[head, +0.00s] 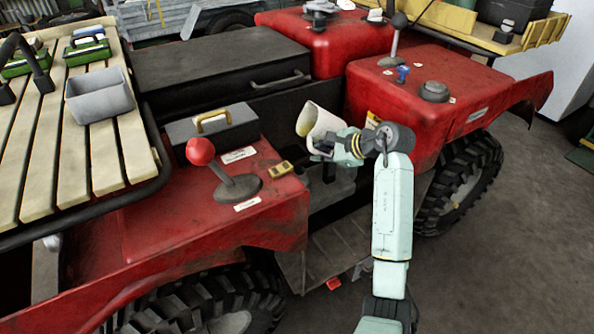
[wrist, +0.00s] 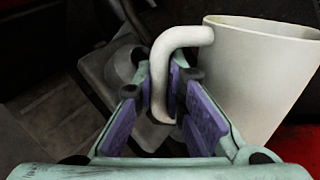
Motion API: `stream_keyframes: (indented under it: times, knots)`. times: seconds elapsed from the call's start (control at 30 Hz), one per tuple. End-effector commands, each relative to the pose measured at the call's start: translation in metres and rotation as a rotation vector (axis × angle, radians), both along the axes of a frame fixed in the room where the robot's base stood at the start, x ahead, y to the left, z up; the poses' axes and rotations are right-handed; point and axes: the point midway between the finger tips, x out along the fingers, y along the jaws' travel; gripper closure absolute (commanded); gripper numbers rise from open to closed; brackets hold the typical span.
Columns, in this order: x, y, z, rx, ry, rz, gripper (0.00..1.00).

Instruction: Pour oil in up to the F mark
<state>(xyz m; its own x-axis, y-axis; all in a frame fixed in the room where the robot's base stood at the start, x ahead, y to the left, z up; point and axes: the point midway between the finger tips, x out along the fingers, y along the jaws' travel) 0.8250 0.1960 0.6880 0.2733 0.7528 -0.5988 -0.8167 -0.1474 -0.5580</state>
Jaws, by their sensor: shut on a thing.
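A white jug (head: 322,124) with a handle is held above the middle of the red quad. It is tilted, its mouth toward the left, and yellow-brown oil (head: 304,124) shows inside the mouth. I cannot tell whether any oil is flowing out. My gripper (head: 322,150) is shut on the jug's handle; in the wrist view the purple finger pads (wrist: 160,90) sit on both sides of the handle (wrist: 172,48). A grey round opening or fitting (wrist: 122,68) lies below, partly hidden by the fingers. I cannot make out an F mark in either view.
A red-knobbed lever (head: 202,152), a dark box with a tan handle (head: 212,135) and a small yellow item (head: 282,168) stand left of the jug. The wooden rack (head: 100,150) carries a grey tub (head: 100,98). The red right fender (head: 450,75) carries another lever.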

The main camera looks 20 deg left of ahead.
Motion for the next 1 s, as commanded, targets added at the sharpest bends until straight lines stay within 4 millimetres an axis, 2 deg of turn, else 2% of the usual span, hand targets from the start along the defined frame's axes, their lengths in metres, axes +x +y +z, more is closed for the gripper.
stream_keyframes:
  times: [1.0]
  knots:
    - [0.0017,-0.0042,0.0035,-0.051,-0.051,-0.005,1.0]
